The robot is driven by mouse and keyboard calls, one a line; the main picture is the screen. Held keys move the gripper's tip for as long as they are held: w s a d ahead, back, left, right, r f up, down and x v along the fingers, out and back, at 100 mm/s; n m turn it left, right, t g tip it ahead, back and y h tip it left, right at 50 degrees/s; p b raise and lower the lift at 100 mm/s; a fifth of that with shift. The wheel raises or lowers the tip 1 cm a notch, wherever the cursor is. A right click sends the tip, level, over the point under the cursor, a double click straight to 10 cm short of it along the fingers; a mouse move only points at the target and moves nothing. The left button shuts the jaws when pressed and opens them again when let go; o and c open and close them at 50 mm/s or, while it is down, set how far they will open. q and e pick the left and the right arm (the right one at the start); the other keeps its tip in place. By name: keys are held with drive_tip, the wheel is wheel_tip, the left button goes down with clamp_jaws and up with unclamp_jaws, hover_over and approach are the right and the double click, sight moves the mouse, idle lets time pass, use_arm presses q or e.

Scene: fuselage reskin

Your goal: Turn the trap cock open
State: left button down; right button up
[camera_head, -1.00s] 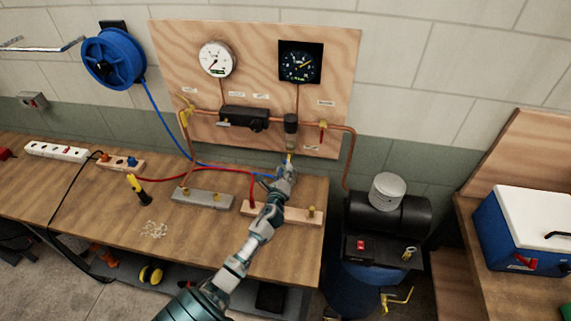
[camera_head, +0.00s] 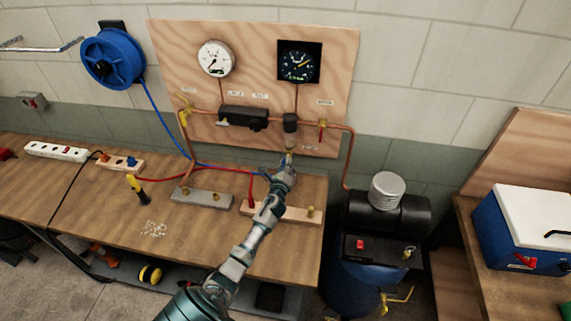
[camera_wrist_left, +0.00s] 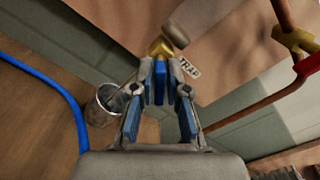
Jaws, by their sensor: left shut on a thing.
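The trap cock (camera_wrist_left: 162,47) is a small brass fitting under the grey bowl (camera_head: 290,141) on the plywood board. A white TRAP label (camera_wrist_left: 189,66) sits beside it in the left wrist view. My left gripper (camera_head: 288,159) reaches up to the cock from below. In the left wrist view my left gripper (camera_wrist_left: 160,85) has its blue-padded fingers close together, shut on the cock. My right gripper is not in view.
A metal cup (camera_wrist_left: 104,104) stands on the bench below. A blue hose (camera_wrist_left: 62,100) runs to its left. A copper pipe (camera_head: 349,158) and a red-handled valve (camera_head: 322,130) are to the right. The compressor (camera_head: 387,213) stands right of the bench.

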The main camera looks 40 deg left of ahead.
use_arm(q)
drive_tip(key=shift+f, duration=0.1)
drive_tip(key=n+b, duration=0.1)
drive_tip(key=n, duration=0.3)
drive_tip(key=shift+f+n, duration=0.15)
drive_tip(key=shift+n, duration=0.15)
drive_tip(key=n, duration=0.4)
drive_tip(key=shift+s+f+b, duration=0.1)
drive_tip(key=shift+f+b, duration=0.05)
drive_tip(key=shift+b, duration=0.15)
drive_tip(key=shift+a+n, duration=0.1)
drive_tip(key=shift+n, duration=0.5)
drive_tip(key=shift+f, duration=0.15)
drive_tip(key=c, duration=1.4)
unclamp_jaws()
drive_tip(key=shift+o, duration=0.8)
